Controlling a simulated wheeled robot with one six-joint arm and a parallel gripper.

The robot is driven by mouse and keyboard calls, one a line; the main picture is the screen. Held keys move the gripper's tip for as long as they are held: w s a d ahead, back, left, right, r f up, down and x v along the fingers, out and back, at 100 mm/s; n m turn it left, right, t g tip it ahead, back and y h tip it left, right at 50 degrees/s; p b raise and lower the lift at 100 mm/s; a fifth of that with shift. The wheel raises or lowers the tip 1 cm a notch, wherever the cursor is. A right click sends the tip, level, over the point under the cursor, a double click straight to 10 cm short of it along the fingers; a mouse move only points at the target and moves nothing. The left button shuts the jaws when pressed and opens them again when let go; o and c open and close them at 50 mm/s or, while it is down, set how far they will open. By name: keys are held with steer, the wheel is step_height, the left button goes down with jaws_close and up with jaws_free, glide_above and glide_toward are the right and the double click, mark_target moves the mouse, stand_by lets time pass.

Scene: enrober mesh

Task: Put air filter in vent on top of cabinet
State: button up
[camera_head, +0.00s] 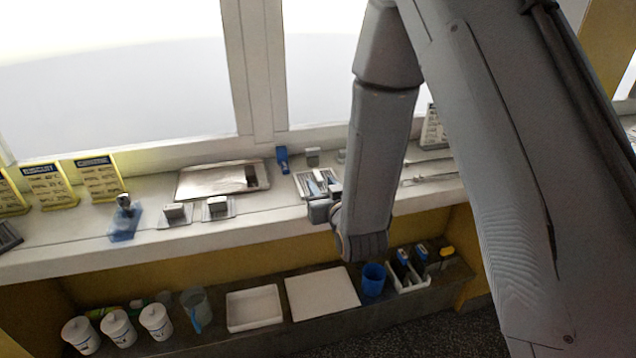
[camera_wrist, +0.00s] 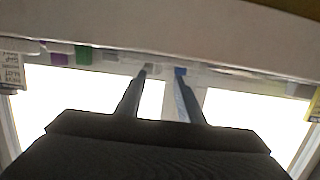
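No object is clearly recognisable as the air filter. A flat silver panel (camera_head: 212,181) lies on the counter in the head view; a dark rectangular opening (camera_head: 251,176) at its right end may be the vent, but I cannot be sure. My gripper (camera_wrist: 162,70) points at the counter and window side in the wrist view. Its two fingers are apart, with bright window and counter items showing between them, and nothing is visibly held. In the head view my wrist hangs at the counter's front edge, right of the panel; the fingers are hard to tell from the small tray beyond.
On the counter (camera_head: 75,236) are a blue block (camera_head: 282,160), a grey block (camera_head: 313,157), two small white-topped blocks on plates and yellow signs (camera_head: 101,178). The lower shelf holds white tubs (camera_head: 118,327), a white tray (camera_head: 254,307), a white board (camera_head: 322,292) and a blue cup (camera_head: 373,279).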

mark_target(321, 181)
steer(key=shift+d+p+x, duration=0.15)
steer(key=shift+p+x, duration=0.25)
steer(key=shift+x, duration=0.95)
steer(key=shift+d+p+x, duration=0.15)
steer(key=shift+p+x, duration=0.2)
steer(key=shift+x, duration=0.95)
steer(key=shift+f, duration=0.15)
jaws_close()
